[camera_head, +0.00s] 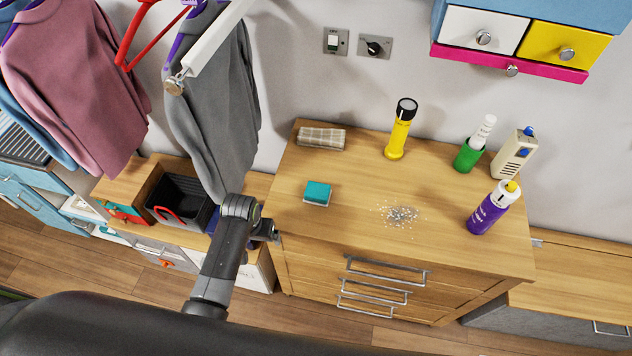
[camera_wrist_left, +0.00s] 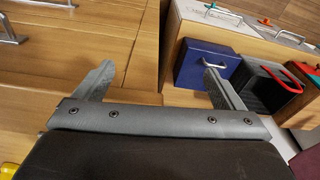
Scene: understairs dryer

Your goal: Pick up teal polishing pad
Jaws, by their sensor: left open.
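The teal polishing pad (camera_head: 317,191) lies flat on the wooden dresser top, near its left edge, in the head view. It has a paler underside. My left gripper (camera_head: 270,231) is beside the dresser's left front corner, below and left of the pad, apart from it and partly hidden by my own wrist. In the left wrist view the gripper (camera_wrist_left: 160,84) has its two fingers spread wide with nothing between them. The pad does not show in that view. My right gripper is not in view.
The dresser top (camera_head: 345,225) also holds a folded cloth (camera_head: 321,138), yellow flashlight (camera_head: 400,130), grey specks (camera_head: 400,215), green cup (camera_head: 468,156), cream device (camera_head: 513,153) and purple bottle (camera_head: 493,208). Clothes (camera_head: 215,100) hang left. A black bin (camera_head: 180,200) stands left of the dresser.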

